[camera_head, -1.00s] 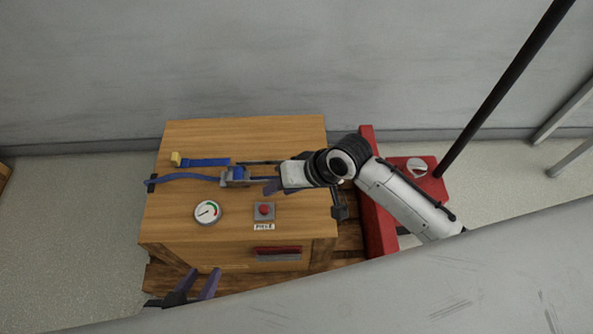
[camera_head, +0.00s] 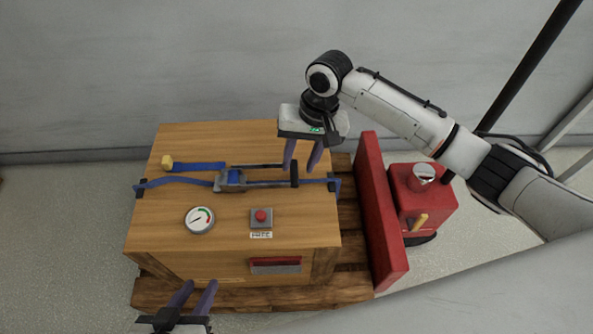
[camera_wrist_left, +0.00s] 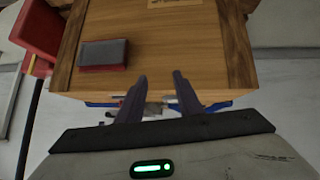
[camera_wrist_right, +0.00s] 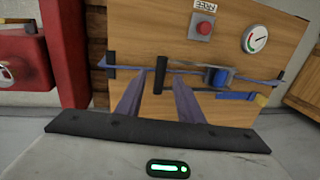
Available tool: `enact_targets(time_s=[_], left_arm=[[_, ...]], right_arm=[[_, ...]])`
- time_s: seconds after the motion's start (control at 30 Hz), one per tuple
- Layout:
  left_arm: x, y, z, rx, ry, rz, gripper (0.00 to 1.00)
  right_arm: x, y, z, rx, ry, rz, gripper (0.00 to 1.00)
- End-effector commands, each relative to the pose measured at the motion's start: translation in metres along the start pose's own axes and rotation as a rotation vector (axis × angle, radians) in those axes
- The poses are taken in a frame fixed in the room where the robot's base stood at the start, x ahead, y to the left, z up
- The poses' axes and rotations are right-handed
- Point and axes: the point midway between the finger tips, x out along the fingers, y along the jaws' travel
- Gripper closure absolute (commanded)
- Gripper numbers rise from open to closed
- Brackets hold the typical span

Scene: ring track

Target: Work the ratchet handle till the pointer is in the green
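The ratchet buckle (camera_head: 231,179) sits on a blue strap (camera_head: 180,183) across the crate top. Its handle reaches right to a black grip (camera_head: 294,174), which also shows in the right wrist view (camera_wrist_right: 160,75). My right gripper (camera_head: 299,166) is open. Its fingertips are at the grip, which appears between them in the right wrist view; contact cannot be told. The round gauge (camera_head: 200,220) has its pointer toward the lower left, off the green arc. My left gripper (camera_head: 195,289) is open and empty before the crate's front, also in the left wrist view (camera_wrist_left: 158,78).
A red button (camera_head: 261,215) sits beside the gauge on the wooden crate (camera_head: 290,232). The crate stands on a pallet (camera_head: 345,285). A red panel (camera_head: 382,220) and a red machine (camera_head: 420,200) stand to the right. A dark pole (camera_head: 525,75) rises behind.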

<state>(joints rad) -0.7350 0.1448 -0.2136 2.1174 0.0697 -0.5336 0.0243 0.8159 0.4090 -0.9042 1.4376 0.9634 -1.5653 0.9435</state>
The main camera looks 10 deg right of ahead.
Motion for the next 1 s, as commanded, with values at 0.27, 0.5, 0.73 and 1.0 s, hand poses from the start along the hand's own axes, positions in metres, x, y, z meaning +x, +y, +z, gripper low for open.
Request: enact_targets(time_s=[0.27,0.5,0.73,1.0], left_arm=[[0.003,0.001,-0.001,-0.013,0.021,0.005,0.67],[0.003,0.002,-0.002,-0.016,0.021,0.006,0.67],[0.003,0.002,-0.002,-0.017,0.021,0.006,0.67],[0.002,0.002,-0.002,-0.016,0.02,0.005,0.67]], right_arm=[[0.032,0.0,0.0,-0.002,0.0,-0.001,0.66],[0.033,-0.001,0.0,-0.002,0.001,-0.001,0.66],[0.033,-0.001,0.0,-0.002,0.001,-0.001,0.93],[0.033,0.0,0.0,-0.001,0.001,0.0,1.0]])
